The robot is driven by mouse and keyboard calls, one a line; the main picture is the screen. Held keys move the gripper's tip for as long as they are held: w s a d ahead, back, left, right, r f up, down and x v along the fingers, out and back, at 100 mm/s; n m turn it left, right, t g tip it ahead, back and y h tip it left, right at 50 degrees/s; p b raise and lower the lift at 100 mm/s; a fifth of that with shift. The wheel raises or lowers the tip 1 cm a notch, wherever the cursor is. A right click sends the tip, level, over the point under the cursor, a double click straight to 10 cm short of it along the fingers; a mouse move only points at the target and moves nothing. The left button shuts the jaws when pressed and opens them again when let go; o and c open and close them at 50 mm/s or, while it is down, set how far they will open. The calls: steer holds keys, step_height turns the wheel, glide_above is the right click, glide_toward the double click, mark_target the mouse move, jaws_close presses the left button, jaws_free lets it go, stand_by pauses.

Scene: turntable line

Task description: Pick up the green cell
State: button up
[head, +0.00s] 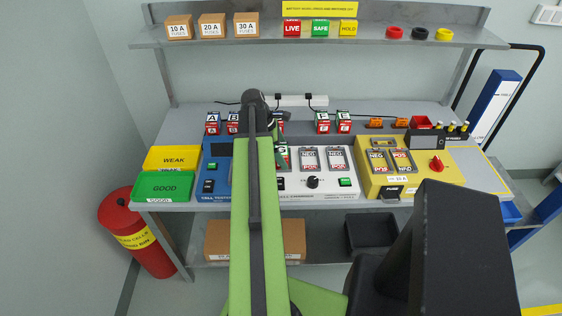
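Small upright battery cells with letter labels and red, green and dark bands stand along the back of the bench: two at left (212,123) and (233,123), and two right of centre (322,122) and (343,122). Another cell is partly hidden behind my arm near the middle. Which one is the green cell I cannot tell. My gripper (281,152) points down above the left part of the white charger, beside my green arm. A small cell-like block (285,161) shows just under it. Whether the fingers hold it is hidden.
The blue tester (215,186), white charger (330,184) and yellow fuse unit (440,180) fill the bench front. Yellow WEAK (172,157) and green GOOD (163,186) bins stand at left. An overhead shelf (375,41) spans the back.

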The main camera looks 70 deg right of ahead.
mark_target(287, 150)
steer(key=c, duration=2)
steer(key=shift+r+p, duration=0.5)
steer(key=shift+r, duration=0.05)
step_height(287, 150, up, 4)
steer(key=p, duration=0.3)
steer(key=shift+f, duration=0.25)
steer(key=s+r+p, duration=0.2)
steer(key=s, duration=0.1)
steer(key=s+a+r+p, duration=0.1)
steer(key=s+r+p, duration=0.1)
steer(key=s, duration=0.2)
steer(key=s+r+p, duration=0.2)
steer(key=s+p, duration=0.1)
steer(key=s, duration=0.1)
steer(key=shift+s+a+r, duration=0.2)
steer(key=shift+s+a, duration=0.05)
steer(key=shift+a, duration=0.1)
